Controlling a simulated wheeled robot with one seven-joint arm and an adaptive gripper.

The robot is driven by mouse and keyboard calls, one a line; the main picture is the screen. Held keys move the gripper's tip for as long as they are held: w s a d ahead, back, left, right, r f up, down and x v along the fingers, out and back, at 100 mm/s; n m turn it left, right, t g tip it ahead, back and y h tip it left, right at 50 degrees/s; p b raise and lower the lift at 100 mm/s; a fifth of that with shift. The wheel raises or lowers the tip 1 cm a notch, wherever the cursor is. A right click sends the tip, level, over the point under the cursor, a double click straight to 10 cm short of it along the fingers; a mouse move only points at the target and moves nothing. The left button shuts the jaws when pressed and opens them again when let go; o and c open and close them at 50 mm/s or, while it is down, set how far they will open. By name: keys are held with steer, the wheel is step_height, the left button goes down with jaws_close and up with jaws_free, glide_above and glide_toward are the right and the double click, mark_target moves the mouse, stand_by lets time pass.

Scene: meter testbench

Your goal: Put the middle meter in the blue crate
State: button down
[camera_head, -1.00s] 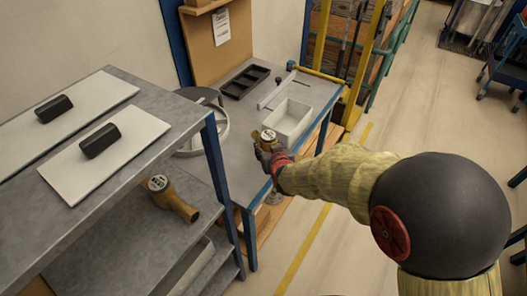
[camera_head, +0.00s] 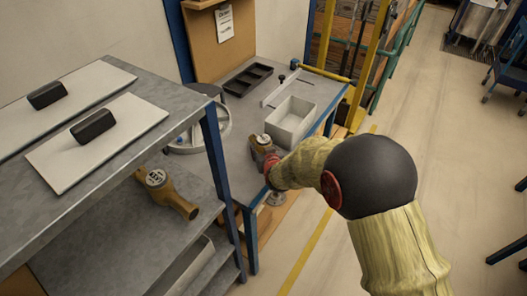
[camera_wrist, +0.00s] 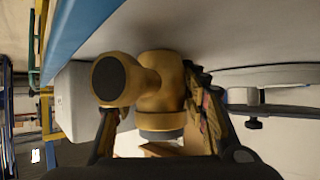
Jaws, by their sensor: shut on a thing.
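A brass-coloured meter (camera_head: 262,141) with a round pale dial is held in my gripper (camera_head: 268,163), over the near right edge of the grey workbench. In the wrist view the meter (camera_wrist: 160,82) sits between the two fingers of my gripper (camera_wrist: 152,105), which is shut on it. A second brass meter (camera_head: 166,190) with a round dial rests on the lower shelf of the grey rack at left. I see no blue crate; a pale grey open box (camera_head: 290,121) stands on the bench just beyond the held meter and looks empty.
The workbench (camera_head: 236,161) also carries a black divided tray (camera_head: 248,79), a round pale dish (camera_head: 205,132) and a thin white bar (camera_head: 280,88). The rack's blue post (camera_head: 217,155) stands left of my gripper. Floor (camera_head: 430,115) at right is open.

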steer(key=shift+r, duration=0.25)
steer(key=shift+f, duration=0.2)
steer(key=c, duration=1)
jaws_free()
